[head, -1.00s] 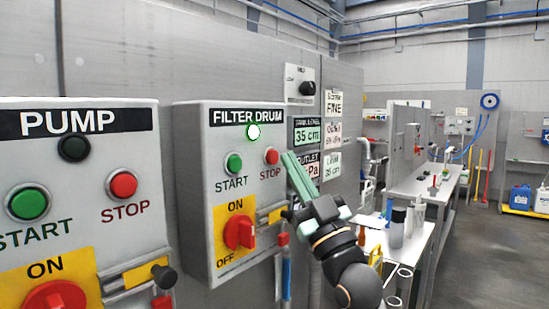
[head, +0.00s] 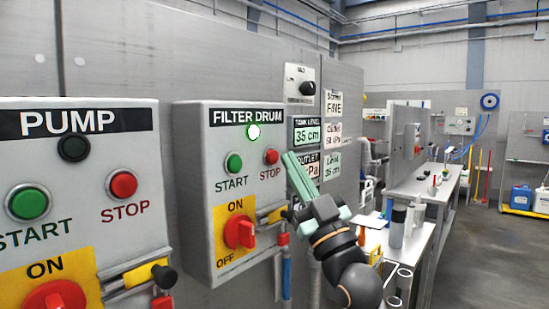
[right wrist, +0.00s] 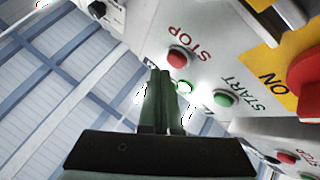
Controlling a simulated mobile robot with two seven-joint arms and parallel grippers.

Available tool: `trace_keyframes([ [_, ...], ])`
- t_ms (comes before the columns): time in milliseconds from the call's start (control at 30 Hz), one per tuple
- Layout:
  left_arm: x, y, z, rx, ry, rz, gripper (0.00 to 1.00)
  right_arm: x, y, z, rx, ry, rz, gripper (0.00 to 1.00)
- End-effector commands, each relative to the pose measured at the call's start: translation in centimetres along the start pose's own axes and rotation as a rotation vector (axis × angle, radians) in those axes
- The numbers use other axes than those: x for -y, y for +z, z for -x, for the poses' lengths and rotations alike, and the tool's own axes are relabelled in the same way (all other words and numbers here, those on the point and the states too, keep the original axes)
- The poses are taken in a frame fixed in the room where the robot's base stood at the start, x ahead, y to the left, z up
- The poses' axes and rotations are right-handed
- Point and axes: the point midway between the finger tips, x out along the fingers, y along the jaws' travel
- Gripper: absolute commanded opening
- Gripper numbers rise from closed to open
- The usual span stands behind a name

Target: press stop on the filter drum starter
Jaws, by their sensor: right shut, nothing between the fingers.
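The filter drum starter (head: 217,130) is a grey box on the wall panel. It has a lit lamp (head: 253,132) at the top, a green START button (head: 233,163) and a red STOP button (head: 271,157). Below is a red ON/OFF switch (head: 239,234), set to ON. My right gripper (head: 288,156) is shut and empty, its green fingertips just right of the STOP button, seemingly apart from it. In the right wrist view the STOP button (right wrist: 178,58) shows beyond the shut fingers (right wrist: 160,75), with the START button (right wrist: 225,99) to the right. My left gripper is not in view.
The pump starter (head: 90,190) stands to the left with its own START, STOP and red switch; its lamp (head: 74,148) is dark. Gauge labels (head: 306,132) are on the wall right of the drum starter. A bench with bottles (head: 397,228) is at the lower right.

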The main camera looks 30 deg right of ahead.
Motion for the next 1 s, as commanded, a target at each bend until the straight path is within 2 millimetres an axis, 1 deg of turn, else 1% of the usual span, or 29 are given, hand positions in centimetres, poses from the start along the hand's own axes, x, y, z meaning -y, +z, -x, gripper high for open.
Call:
trace_keyframes([
  [233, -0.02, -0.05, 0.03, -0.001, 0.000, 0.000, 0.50, 0.02, 0.02, -0.05, 0.000, 0.000, 0.000, 0.00],
  [500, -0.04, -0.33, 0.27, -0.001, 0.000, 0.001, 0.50, 0.39, 0.37, -0.62, 0.000, 0.001, 0.000, 0.00],
  [1000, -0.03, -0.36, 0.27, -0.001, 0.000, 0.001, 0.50, 0.50, 0.49, -0.72, 0.000, 0.000, -0.001, 0.00],
])
